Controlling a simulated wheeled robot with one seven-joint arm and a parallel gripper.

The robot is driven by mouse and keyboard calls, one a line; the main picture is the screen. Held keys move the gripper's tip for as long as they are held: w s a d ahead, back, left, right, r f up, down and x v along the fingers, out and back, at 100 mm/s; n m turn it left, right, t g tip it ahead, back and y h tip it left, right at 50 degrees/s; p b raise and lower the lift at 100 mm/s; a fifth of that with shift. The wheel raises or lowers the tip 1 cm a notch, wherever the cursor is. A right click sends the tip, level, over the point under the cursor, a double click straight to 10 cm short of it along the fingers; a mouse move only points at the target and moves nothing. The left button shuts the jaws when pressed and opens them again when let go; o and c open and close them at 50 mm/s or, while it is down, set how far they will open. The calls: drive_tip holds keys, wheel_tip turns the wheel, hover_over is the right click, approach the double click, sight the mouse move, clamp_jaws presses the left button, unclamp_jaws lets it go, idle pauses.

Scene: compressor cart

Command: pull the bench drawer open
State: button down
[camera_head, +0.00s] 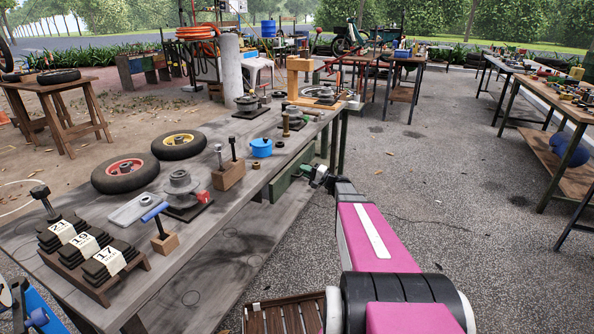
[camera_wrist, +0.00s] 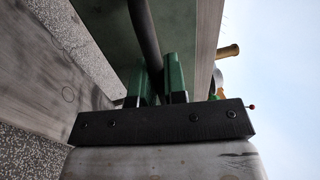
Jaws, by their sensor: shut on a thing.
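The grey workbench (camera_head: 230,215) runs along the left of my arm in the head view. Its green drawer (camera_head: 288,186) shows below the bench top, partly behind my gripper (camera_head: 319,174). How far the drawer stands out is hard to tell. In the wrist view, the two green fingers of my gripper (camera_wrist: 159,78) are shut on a dark round bar, the drawer handle (camera_wrist: 143,28). The handle passes between the fingers in front of the green drawer front (camera_wrist: 188,28). The handle is too small to make out in the head view.
The bench top carries two wheels (camera_head: 125,173), a blue pot (camera_head: 261,147), a wooden block with bolts (camera_head: 228,175) and numbered black stacks (camera_head: 85,248). A slatted wooden crate (camera_head: 285,315) stands on the ground near my arm. Open gravel (camera_head: 430,190) lies to the right.

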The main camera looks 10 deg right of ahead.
drive_tip(key=r+v, duration=0.2)
drive_tip(key=v, duration=0.8)
drive_tip(key=r+v, duration=0.1)
drive_tip(key=v, duration=0.9)
drive_tip(key=shift+s+d+r, duration=0.15)
drive_tip(key=shift+d+r, duration=0.15)
drive_tip(key=shift+r, duration=0.05)
drive_tip(key=c, duration=1.2)
unclamp_jaws()
drive_tip(key=v, duration=1.1)
